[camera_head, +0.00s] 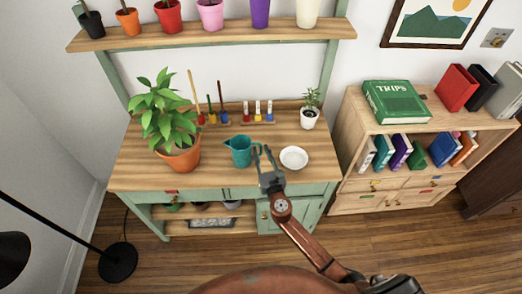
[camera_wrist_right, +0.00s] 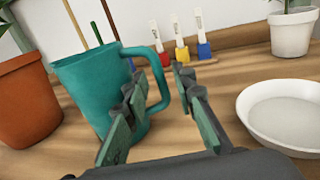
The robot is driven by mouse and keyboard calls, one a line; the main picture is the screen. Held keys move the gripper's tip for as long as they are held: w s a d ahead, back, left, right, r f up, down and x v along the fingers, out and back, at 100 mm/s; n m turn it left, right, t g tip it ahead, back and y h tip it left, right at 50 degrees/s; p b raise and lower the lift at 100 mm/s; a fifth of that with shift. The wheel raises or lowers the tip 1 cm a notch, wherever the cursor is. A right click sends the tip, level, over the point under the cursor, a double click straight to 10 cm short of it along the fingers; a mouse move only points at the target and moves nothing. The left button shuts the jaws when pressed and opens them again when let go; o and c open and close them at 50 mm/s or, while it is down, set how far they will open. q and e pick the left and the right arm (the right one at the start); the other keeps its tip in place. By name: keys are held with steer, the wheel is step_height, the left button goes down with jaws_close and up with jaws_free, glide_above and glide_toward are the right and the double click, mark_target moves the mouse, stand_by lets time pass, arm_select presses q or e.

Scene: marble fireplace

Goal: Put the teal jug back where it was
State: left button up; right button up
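The teal jug (camera_head: 241,152) stands upright on the wooden bench top, its spout to the left and its handle to the right. In the right wrist view the jug (camera_wrist_right: 85,80) fills the left side, its handle facing my right gripper (camera_wrist_right: 160,75). In the head view my right gripper (camera_head: 262,149) is at the jug's right side, between it and the white dish. Its fingers are apart, with part of the handle showing between them; I cannot tell whether they touch it. My left gripper is not in view.
A white dish (camera_head: 294,158) lies close on the right. A potted plant (camera_head: 170,120) stands left of the jug. Small coloured markers (camera_head: 257,112) and a small white-potted plant (camera_head: 310,110) stand behind. A shelf of pots (camera_head: 215,35) hangs above. The front bench edge is clear.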

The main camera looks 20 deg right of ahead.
steer(key=s, duration=1)
steer(key=shift+s+a, duration=0.35)
steer(key=shift+a, duration=0.05)
